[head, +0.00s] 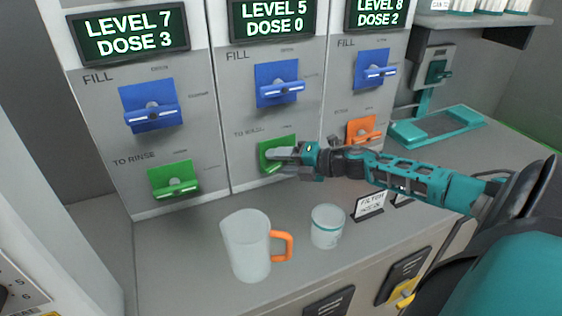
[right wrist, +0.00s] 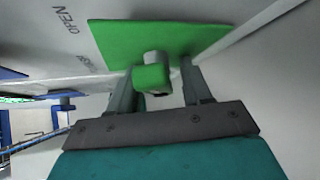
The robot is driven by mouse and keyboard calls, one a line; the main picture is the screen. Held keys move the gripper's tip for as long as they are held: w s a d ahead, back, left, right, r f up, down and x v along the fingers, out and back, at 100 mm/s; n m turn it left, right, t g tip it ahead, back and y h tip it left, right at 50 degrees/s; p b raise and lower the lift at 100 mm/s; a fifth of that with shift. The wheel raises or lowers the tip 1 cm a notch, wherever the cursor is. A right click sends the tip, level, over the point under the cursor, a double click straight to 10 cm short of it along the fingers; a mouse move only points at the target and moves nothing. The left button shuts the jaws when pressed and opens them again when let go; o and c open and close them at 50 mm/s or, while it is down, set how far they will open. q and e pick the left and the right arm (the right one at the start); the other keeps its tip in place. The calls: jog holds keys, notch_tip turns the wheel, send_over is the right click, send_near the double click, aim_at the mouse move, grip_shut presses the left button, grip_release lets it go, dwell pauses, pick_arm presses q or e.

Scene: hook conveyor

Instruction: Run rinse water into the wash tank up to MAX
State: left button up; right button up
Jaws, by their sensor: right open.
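Three grey panels each have a lit display, a blue FILL lever above and another lever below. The left display (head: 131,33) reads LEVEL 7 DOSE 3, the middle one (head: 271,17) LEVEL 5 DOSE 0, the right one (head: 380,13) LEVEL 8 DOSE 2. The left panel's green lever (head: 175,181) is labelled TO RINSE. The middle panel's green lever (head: 270,157) has a blurred label. My right gripper (head: 277,155) is at that middle green lever. In the right wrist view its open fingers (right wrist: 160,88) stand either side of the green handle (right wrist: 151,77). My left gripper is out of view.
An orange lever (head: 361,130) is on the right panel. A teal stand (head: 437,126) and small signs (head: 369,205) are at right.

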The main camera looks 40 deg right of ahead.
grip_shut()
jog(key=m+t+y+b, duration=0.1)
jog(key=b, duration=0.1)
jog(key=shift+f+b, duration=0.3)
jog(key=shift+b, duration=0.05)
jog(key=shift+r+m+t+y+b, duration=0.1)
jog(key=shift+m+t+y+b, duration=0.2)
jog(key=shift+m+t+b, duration=0.1)
jog(key=shift+r+m, duration=0.2)
jog(key=shift+m, duration=0.1)
jog(key=shift+r, duration=0.1)
grip_release()
